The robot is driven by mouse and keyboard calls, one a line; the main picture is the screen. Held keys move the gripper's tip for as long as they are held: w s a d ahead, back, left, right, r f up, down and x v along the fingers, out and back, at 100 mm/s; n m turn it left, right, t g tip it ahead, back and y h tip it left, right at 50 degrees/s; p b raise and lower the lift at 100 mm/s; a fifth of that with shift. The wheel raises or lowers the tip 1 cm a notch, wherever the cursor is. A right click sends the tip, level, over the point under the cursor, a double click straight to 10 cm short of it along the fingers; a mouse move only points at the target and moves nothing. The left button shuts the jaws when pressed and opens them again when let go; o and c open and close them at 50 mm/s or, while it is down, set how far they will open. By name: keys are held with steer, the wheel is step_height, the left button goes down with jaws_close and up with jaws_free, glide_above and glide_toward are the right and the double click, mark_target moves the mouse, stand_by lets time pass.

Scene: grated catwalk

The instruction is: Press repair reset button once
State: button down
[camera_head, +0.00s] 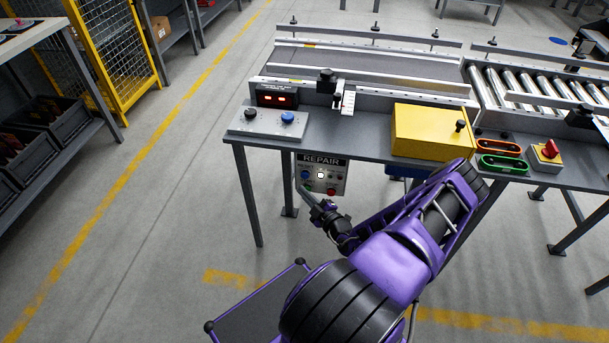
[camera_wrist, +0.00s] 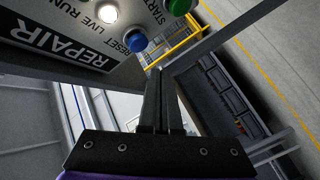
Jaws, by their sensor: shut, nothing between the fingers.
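The grey repair panel (camera_head: 323,163) hangs under the front edge of the bench. It also fills the upper left of the wrist view, turned on its side (camera_wrist: 62,58). Its blue reset button (camera_head: 305,174) is at the panel's left and shows in the wrist view (camera_wrist: 134,41) beside the word RESET. A lit white lamp (camera_wrist: 103,11) and a green button (camera_wrist: 180,6) by START are near it. My gripper (camera_head: 310,197) is shut and empty, in front of the panel's lower left. In the wrist view its fingertips (camera_wrist: 161,72) appear close to the blue button; contact is not visible.
Above the panel, the bench carries a control box (camera_head: 268,123) with a black and a blue button, a red display (camera_head: 276,97) and a yellow box (camera_head: 430,131). A red switch (camera_head: 549,150) stands to the right. A bench leg (camera_head: 247,195) stands left of the panel; floor beyond is clear.

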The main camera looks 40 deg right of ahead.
steer(key=shift+s+a, duration=0.8)
steer(key=shift+a, duration=0.15)
